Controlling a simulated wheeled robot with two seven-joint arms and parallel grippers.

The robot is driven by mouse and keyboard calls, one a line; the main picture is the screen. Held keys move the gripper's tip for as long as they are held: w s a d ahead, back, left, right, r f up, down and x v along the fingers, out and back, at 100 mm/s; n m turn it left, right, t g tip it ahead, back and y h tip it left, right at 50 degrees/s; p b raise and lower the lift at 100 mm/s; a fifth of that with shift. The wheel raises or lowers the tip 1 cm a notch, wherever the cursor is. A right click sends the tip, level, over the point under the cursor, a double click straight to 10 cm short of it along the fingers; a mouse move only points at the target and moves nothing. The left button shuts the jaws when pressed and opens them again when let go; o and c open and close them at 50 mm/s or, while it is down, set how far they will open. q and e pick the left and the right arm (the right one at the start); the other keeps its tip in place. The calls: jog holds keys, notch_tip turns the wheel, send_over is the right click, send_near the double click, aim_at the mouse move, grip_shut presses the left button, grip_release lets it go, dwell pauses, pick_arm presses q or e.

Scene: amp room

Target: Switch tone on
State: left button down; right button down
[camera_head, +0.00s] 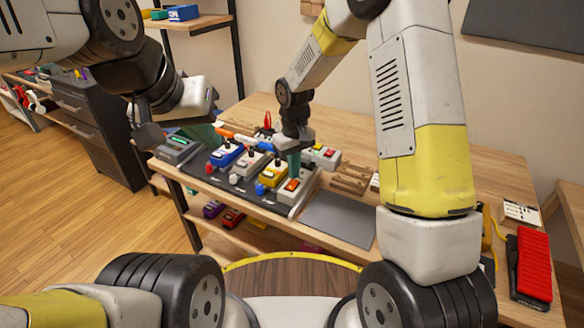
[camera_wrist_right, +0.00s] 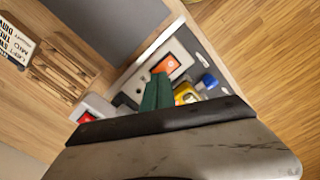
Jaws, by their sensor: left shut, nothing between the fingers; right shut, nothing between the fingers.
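Several coloured pedals stand in a row on a dark board (camera_head: 232,188) on the wooden bench. At the row's right end is a pale pedal with an orange rocker switch (camera_head: 291,185). The switch also shows in the right wrist view (camera_wrist_right: 166,66). I cannot read which control is labelled tone. My right gripper (camera_head: 294,168) is shut and empty, its green fingers pointing down close over the orange switch. In the right wrist view the fingertips (camera_wrist_right: 158,76) appear at its near edge; contact is unclear. My left gripper (camera_head: 208,133) is shut and empty above the row's left part.
A blue pedal (camera_head: 225,156) and a yellow pedal (camera_head: 273,173) stand close by in the row. A grey mat (camera_head: 338,219) lies bare to the right. A red ridged object (camera_head: 533,262) is far right.

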jog(key=shift+f, duration=0.95)
dwell(0.7)
jog(key=shift+r, duration=3.55)
jog(key=s+d+r+m+t, duration=0.1)
jog(key=s+d+r, duration=0.35)
jog(key=r, duration=0.45)
jog(key=s+d+r+m+t, duration=0.1)
jog(key=s+d+r, duration=0.2)
jog(key=s, duration=0.3)
jog(key=s+d+r+m+t+y, duration=0.1)
jog(key=s+d+r+m+t, duration=0.1)
jog(key=s, duration=0.4)
jog(key=s+d+r+m+t+y, duration=0.1)
jog(key=s+d+r+t, duration=0.1)
jog(key=s+d+r, duration=0.2)
notch_tip(320, 180, up, 2)
jog(key=shift+s+r+m, duration=0.15)
jog(key=shift+s+m, duration=0.15)
jog(key=shift+s, duration=0.6)
